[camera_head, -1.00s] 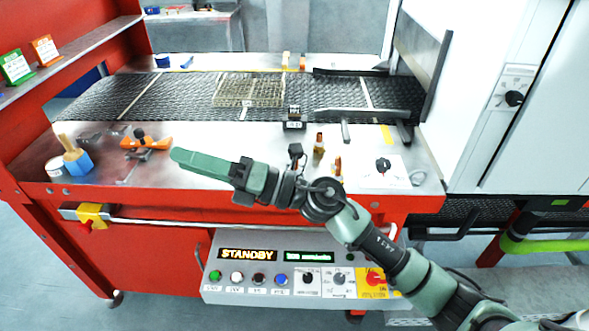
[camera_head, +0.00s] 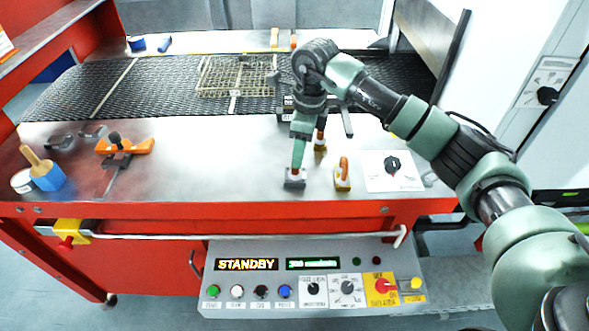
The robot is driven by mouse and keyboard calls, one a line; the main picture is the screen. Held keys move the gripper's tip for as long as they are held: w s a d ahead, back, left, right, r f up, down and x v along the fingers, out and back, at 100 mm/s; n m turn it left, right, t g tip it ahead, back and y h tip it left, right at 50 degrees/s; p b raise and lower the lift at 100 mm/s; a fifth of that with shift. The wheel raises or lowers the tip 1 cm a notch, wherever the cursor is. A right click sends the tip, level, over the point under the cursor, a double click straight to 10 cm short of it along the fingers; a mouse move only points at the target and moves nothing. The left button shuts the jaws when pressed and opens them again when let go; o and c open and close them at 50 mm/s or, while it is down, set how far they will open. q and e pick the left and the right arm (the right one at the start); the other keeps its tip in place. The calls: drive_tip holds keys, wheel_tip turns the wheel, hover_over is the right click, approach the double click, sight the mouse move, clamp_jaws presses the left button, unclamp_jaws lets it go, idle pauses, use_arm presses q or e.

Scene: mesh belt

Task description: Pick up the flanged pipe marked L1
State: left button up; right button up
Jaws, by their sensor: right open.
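My right gripper (camera_head: 298,164) points straight down over the steel table, its green fingers just above or around a small dark piece with a square flanged base (camera_head: 294,182). The jaws are open, seen nearly edge-on. I cannot tell whether they touch the piece, and they hide its upper part. A copper-coloured bent pipe on a yellowish base (camera_head: 343,178) stands just to the right. Another copper-coloured piece (camera_head: 320,140) stands behind, beside the gripper. A dark block (camera_head: 287,114) is partly hidden behind my wrist. No L1 marking is readable. My left gripper is out of view.
A wire basket (camera_head: 236,90) sits on the dark mesh belt (camera_head: 160,82). An orange clamp tool (camera_head: 128,147), a blue pot with a brush (camera_head: 46,178) and a white roll (camera_head: 22,181) are at the left. The table between is clear. A control panel (camera_head: 320,290) hangs in front.

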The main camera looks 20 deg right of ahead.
sight(295, 171)
drive_tip(key=shift+s+a+f+p, duration=0.1)
drive_tip(key=shift+a+f+p, duration=0.05)
drive_tip(key=shift+f+p, duration=0.3)
drive_tip(key=f, duration=0.2)
drive_tip(key=f+p, duration=0.1)
drive_tip(key=shift+w+a, duration=0.25)
drive_tip(key=shift+w, duration=0.1)
drive_tip(key=shift+f, duration=0.75)
drive_tip(key=shift+w, duration=0.1)
drive_tip(key=c, duration=0.8)
clamp_jaws()
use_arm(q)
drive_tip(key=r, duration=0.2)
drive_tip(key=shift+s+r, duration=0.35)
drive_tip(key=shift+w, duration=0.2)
use_arm(e)
drive_tip(key=shift+r, duration=0.1)
